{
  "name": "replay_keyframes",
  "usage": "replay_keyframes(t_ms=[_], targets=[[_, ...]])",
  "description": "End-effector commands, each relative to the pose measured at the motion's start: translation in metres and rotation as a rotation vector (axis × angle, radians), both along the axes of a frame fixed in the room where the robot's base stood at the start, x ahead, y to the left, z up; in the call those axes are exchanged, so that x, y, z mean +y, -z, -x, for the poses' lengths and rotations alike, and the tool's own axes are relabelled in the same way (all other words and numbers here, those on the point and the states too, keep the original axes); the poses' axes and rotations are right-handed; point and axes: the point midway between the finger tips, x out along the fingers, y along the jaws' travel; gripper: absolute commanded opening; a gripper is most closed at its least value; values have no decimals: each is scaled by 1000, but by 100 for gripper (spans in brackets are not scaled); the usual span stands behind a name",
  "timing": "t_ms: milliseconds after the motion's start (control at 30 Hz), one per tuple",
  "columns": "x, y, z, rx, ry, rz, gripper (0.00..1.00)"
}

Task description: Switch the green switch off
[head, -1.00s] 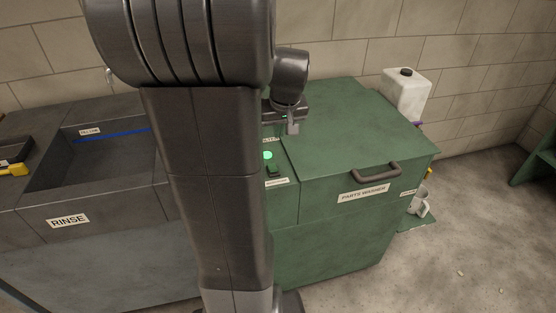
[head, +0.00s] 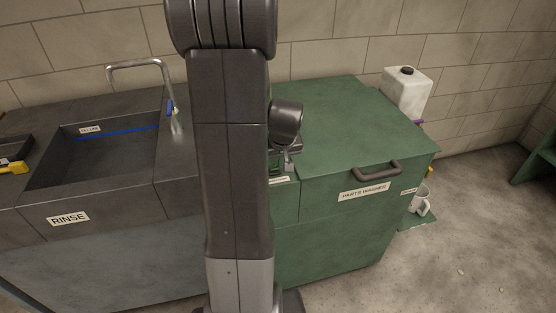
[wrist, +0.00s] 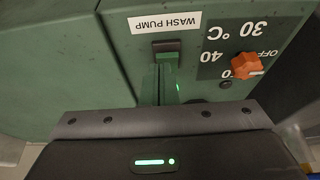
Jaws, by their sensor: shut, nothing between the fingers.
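The green switch (wrist: 166,46) shows in the wrist view just past the WASH PUMP label (wrist: 165,22), as a small dark-edged rocker on the green panel. Its lower part in that view is partly hidden by my fingers. My gripper (wrist: 163,72) is shut and empty, with its fingertips right at the switch. I cannot tell whether they touch it. In the head view my gripper (head: 288,164) is low over the control strip at the left of the parts washer (head: 350,125). My arm hides the switch there. A small green glint shows beside the fingers in the wrist view.
An orange temperature knob (wrist: 247,66) sits to the right of the switch in the wrist view. The washer lid has a dark handle (head: 377,170). A rinse sink (head: 95,165) with a tap (head: 140,66) is at left.

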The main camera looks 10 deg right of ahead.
Motion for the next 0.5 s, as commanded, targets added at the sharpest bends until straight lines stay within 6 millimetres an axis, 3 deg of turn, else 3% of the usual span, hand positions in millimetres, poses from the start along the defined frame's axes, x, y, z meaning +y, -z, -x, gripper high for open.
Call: replay_keyframes(t_ms=[500], targets=[[0, 6, 2, -17, 0, -1, 0]])
